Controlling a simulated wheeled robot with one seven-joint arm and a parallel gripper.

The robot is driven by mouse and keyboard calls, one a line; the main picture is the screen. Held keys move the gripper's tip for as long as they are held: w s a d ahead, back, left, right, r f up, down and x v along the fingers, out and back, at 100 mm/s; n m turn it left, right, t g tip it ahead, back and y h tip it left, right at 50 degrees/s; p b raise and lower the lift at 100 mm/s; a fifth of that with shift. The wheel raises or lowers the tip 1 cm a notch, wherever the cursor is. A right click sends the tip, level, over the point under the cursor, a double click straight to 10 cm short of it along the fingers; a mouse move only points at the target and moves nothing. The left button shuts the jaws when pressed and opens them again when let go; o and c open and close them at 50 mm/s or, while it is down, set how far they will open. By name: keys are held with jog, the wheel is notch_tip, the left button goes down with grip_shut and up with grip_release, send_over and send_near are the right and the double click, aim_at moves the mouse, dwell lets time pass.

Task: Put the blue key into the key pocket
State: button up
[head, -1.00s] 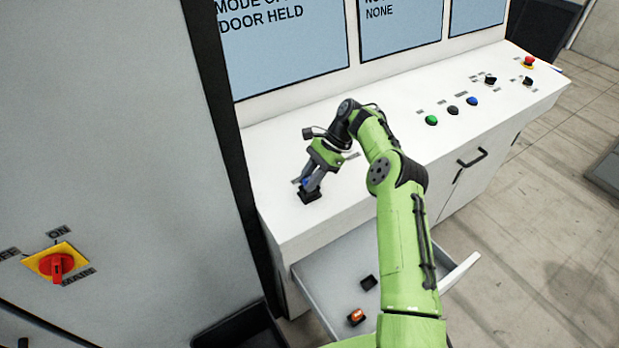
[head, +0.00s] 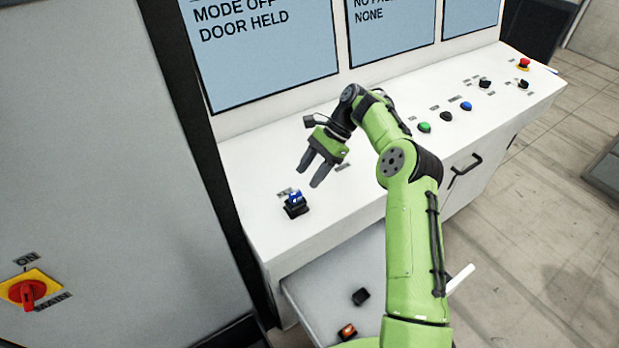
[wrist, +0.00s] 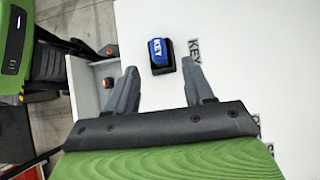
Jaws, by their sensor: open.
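The blue key (head: 294,198) sits in the black key pocket (head: 297,211) at the left end of the white console top. My gripper (head: 311,176) is open and empty, above and to the right of the key in the head view. In the wrist view my gripper (wrist: 165,84) has its fingers spread wide, and the key appears beyond and between them, apart from both.
An open drawer (head: 320,290) below the console holds a small black block (head: 361,296) and an orange-topped block (head: 347,331). Buttons, including a green one (head: 424,127), line the console's right side. A grey cabinet (head: 90,150) stands at the left.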

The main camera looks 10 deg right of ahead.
jog(key=s+a+r+n+t+h, duration=0.35)
jog(key=s+r+n+h, duration=0.35)
jog(key=s+r, duration=0.7)
jog(key=s+d+n+t, duration=0.3)
jog(key=s+n, duration=0.4)
jog(key=s, duration=1.3)
jog(key=shift+d+r+t, duration=0.15)
jog(key=shift+r+t, duration=0.25)
jog(key=shift+t, duration=0.45)
jog(key=shift+s, duration=0.1)
